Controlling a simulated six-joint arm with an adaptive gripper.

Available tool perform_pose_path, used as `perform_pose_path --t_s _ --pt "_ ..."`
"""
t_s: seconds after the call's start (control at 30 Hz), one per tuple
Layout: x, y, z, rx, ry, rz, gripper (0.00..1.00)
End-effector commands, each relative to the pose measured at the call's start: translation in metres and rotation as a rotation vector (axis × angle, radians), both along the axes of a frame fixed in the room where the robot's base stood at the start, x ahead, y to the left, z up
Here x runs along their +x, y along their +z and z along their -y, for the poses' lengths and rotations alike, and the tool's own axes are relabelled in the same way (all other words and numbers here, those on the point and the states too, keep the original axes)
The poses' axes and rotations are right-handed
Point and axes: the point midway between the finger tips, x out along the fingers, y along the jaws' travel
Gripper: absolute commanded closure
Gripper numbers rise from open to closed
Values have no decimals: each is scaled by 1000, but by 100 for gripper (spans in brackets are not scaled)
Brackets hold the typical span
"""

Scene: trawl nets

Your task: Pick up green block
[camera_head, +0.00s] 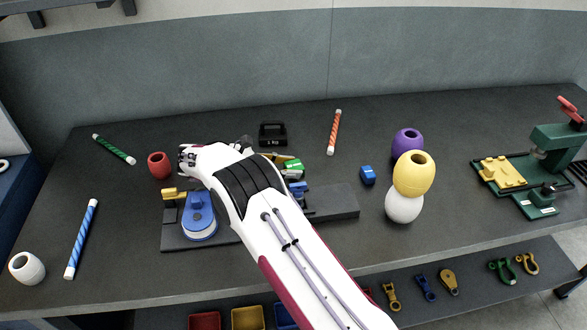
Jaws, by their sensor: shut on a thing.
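The green block (293,165) shows just right of my white arm, near the middle of the table. It has a pale marking and looks tilted. Its left side lies close to the arm's edge, and yellow and blue parts show around it.
A dark fixture board (333,203) lies under the arm, with a blue pulley (199,217) at its left. A blue block (367,175), yellow float (414,173), white float (403,204) and purple float (407,141) stand right. A red float (159,165) stands left. The back right table is clear.

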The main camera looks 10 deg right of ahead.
Motion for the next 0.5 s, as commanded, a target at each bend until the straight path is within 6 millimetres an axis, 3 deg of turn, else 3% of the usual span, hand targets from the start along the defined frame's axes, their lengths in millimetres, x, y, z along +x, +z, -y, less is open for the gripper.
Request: perform_pose_path --t_s 0.27,0.5 --pt "0 3 0 0 0 1 88" --pt "0 24 0 0 0 2 88"
